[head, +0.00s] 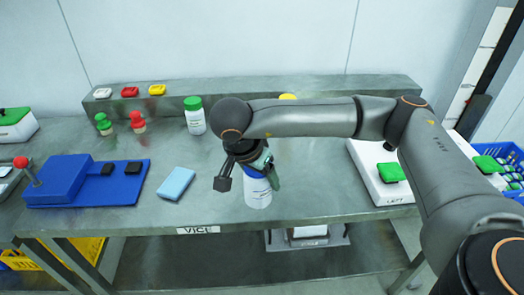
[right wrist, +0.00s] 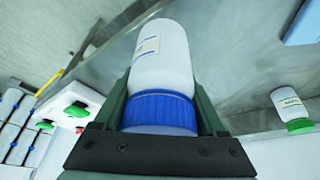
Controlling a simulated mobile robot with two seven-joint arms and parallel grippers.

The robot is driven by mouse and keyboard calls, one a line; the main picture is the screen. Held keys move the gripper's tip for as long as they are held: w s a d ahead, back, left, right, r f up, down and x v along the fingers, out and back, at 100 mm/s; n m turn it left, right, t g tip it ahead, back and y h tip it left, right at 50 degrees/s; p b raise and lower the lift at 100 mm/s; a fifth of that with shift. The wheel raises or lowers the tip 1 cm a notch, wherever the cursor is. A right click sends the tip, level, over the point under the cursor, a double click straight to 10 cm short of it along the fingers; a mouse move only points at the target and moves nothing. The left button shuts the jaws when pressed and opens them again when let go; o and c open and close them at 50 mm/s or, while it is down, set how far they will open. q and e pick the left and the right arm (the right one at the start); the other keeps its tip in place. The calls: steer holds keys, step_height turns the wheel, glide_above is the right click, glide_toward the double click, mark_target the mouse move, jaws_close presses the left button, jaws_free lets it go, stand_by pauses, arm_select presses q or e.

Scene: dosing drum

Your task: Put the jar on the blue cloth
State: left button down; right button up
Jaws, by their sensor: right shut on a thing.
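A white jar with a blue lid (head: 258,194) is upright near the front edge of the grey table. My right gripper (head: 264,172) comes down from above and is shut on it. In the right wrist view the fingers press on both sides of the blue lid, and the white body of the jar (right wrist: 162,55) shows beyond them. I cannot tell whether its base touches the table. The light blue cloth (head: 176,184) lies flat and empty to the left of the jar; its edge shows in the right wrist view (right wrist: 303,22). My left gripper is not in view.
A blue block with a red-knobbed lever (head: 62,182) stands left of the cloth. A green-lidded white jar (head: 195,116) stands behind. Red and green knobbed pieces (head: 137,122) are further left. A white device with a green top (head: 391,173) is at right. Table between jar and cloth is clear.

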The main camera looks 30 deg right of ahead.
steer(key=s+a+f+n+t+y, duration=0.1)
steer(key=s+a+f+n+y, duration=0.1)
steer(key=s+a+f+n, duration=0.2)
steer(key=s+a+f+n+t+y, duration=0.2)
steer(key=s+a+f+n, duration=0.2)
steer(key=f+n, duration=0.6)
steer(key=shift+s+a+f+y, duration=0.25)
steer(key=shift+s+f, duration=0.35)
steer(key=shift+s, duration=0.75)
